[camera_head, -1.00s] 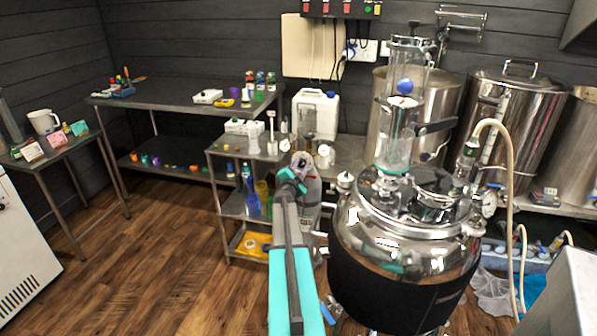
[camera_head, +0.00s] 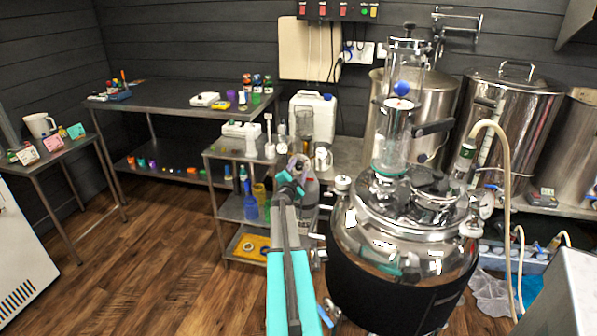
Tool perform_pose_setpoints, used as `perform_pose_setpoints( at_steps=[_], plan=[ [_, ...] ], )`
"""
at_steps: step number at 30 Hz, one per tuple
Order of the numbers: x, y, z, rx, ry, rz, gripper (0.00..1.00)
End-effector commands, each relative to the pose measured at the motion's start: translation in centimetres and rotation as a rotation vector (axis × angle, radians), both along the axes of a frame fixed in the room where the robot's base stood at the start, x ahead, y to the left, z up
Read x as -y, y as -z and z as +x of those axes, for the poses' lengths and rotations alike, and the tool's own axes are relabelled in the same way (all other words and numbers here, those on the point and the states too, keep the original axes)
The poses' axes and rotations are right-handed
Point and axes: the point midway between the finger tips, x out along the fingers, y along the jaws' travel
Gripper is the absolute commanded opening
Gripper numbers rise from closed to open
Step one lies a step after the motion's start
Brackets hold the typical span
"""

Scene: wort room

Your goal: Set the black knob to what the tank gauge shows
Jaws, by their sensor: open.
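A round gauge (camera_head: 487,203) sits at the right side of the shiny steel tank (camera_head: 405,245). It is partly hidden, and its reading is too small to make out. I cannot pick out the black knob for sure. A small dark control box (camera_head: 543,197) with a lit display stands on the right bench, its details too small to read. My gripper (camera_head: 300,166) is at the end of my teal arm, left of the tank and in front of the small shelf. It is open, and I see nothing held in it.
A small steel shelf (camera_head: 228,154) with bottles and cups stands behind my gripper. A switch panel (camera_head: 338,11) hangs on the back wall. A glass column (camera_head: 396,120) rises from the tank lid. A pale hose (camera_head: 507,220) hangs at the right. The wooden floor (camera_head: 160,250) at left is clear.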

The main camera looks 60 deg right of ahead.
Motion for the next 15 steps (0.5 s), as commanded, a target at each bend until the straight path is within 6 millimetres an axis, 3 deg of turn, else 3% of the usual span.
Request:
perform_pose_setpoints(
  at_steps=[15],
  plan=[
    [-4.2,0.0,-1.4,0.0,-0.001,0.001,0.48]
  ],
)
